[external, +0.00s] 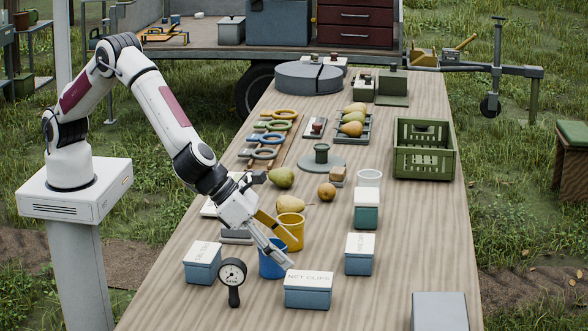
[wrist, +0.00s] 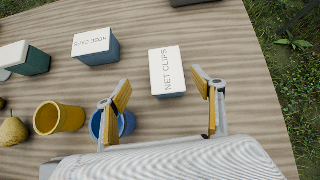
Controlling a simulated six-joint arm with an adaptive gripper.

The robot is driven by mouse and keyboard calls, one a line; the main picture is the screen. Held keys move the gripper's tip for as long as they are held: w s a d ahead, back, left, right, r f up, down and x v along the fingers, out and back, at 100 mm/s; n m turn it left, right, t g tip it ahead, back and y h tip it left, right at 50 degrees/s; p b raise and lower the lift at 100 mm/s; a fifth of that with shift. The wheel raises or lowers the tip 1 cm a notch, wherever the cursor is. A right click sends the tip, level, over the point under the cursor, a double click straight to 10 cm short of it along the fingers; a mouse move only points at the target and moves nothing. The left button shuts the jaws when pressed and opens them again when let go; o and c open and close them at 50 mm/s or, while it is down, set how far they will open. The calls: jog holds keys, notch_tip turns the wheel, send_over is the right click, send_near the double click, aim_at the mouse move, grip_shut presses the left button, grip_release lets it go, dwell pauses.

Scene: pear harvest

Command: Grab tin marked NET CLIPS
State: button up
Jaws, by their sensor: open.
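The NET CLIPS tin (external: 308,290) is a blue box with a white lettered lid, near the front of the wooden table. In the wrist view the NET CLIPS tin (wrist: 167,71) lies ahead of and between my fingers, its label readable along the lid. My gripper (external: 273,239) is open and empty, above the table just behind the tin in the external view. In the wrist view my gripper (wrist: 165,92) has its two yellow-padded fingers spread apart. I cannot tell its exact height above the tin.
A blue cup (external: 271,262) stands close to my fingers, with a yellow cup (external: 291,231) behind it. A black dial gauge (external: 233,279) stands left of the tin. Other lidded tins, including HOSE CAPS (wrist: 95,47), stand nearby. A green crate (external: 424,148) is farther back.

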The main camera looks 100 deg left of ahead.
aim_at(308, 277)
jog(key=shift+d+f+m, duration=0.4)
jog(key=shift+d+f, duration=0.2)
jog(key=shift+d, duration=0.05)
jog(key=shift+w, duration=0.1)
jog(key=shift+x, duration=1.25)
jog(key=shift+f, duration=0.15)
jog(key=shift+x, duration=2.5)
jog(key=c, duration=1.3)
